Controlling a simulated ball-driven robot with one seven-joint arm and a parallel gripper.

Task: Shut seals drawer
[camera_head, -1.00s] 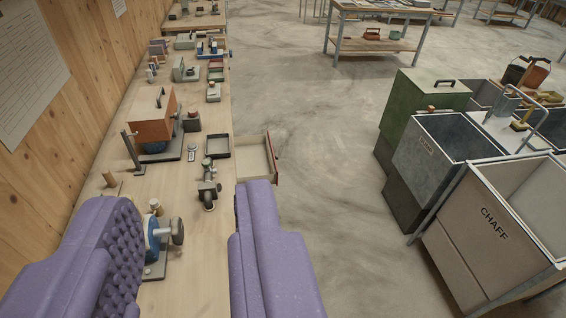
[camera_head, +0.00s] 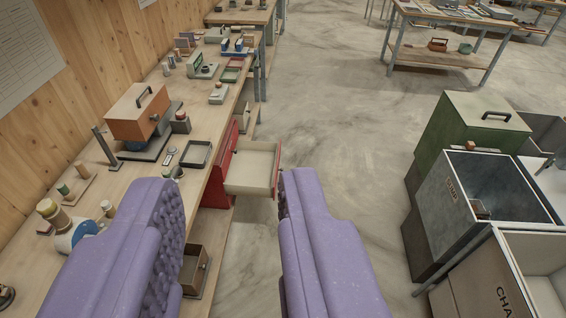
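An open drawer (camera_head: 250,176) with pale inner walls and a red front sticks out from a red cabinet (camera_head: 222,175) at the bench's right edge. It looks empty, and I can read no label on it. My gripper (camera_head: 230,185) has two thick purple padded fingers, spread wide apart with nothing held between them. In the picture the drawer lies beyond and between the fingertips, its red front close to the right fingertip. I cannot tell whether they touch.
The wooden bench (camera_head: 205,115) runs along the left wall, with an orange box-like device (camera_head: 137,112) and a dark tray (camera_head: 197,154). Metal bins (camera_head: 490,190) stand right. Floor between is clear.

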